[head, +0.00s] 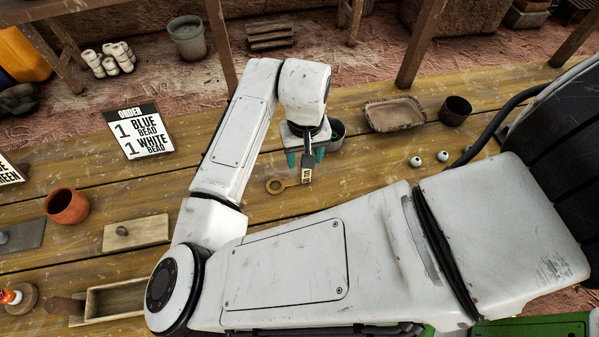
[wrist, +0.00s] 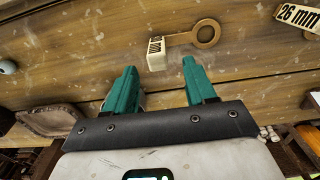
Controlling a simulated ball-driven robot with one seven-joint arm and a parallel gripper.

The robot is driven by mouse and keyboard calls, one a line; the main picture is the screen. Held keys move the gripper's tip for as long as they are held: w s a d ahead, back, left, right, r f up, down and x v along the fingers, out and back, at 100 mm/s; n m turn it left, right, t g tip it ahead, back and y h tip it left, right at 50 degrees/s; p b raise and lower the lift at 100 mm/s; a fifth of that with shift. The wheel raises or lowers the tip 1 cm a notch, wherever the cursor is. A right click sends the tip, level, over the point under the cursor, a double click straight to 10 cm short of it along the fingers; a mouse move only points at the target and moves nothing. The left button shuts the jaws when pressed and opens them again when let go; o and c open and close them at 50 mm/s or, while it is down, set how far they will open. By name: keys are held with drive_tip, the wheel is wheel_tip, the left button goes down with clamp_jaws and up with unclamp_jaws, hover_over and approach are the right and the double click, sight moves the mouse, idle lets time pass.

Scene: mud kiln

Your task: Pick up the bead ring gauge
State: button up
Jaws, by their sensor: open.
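The bead ring gauge (head: 275,186) lies flat on the wooden table, a brass-coloured ring on a short handle with a pale, marked block at one end. In the wrist view its ring (wrist: 207,33) is at the top, and its block (wrist: 156,53) is just beyond the gap between my fingertips. My gripper (head: 306,161) has teal fingers and points down at the block end. In the wrist view the gripper (wrist: 159,66) is open and empty, its fingers apart on either side of the block's line. I cannot tell the exact height left above the table.
A green-rimmed cup (head: 336,132) stands close behind my gripper. A tray (head: 394,114), a dark bowl (head: 455,110) and two small beads (head: 442,156) are to the right. An orange pot (head: 67,206) and wooden block (head: 136,233) are left.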

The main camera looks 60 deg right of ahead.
sight(305, 170)
drive_tip(key=shift+s+f+p, duration=0.15)
drive_tip(key=shift+f+p, duration=0.3)
drive_tip(key=shift+f, duration=2.85)
drive_tip(key=shift+c, duration=0.4)
clamp_jaws()
drive_tip(key=shift+r, duration=0.1)
drive_tip(key=shift+r, duration=0.5)
drive_tip(key=s+a+r+b, duration=0.1)
drive_tip(key=s+a+r, duration=0.1)
drive_tip(key=s+r, duration=1)
drive_tip(key=shift+s+b, duration=0.35)
drive_tip(key=shift+s, duration=0.6)
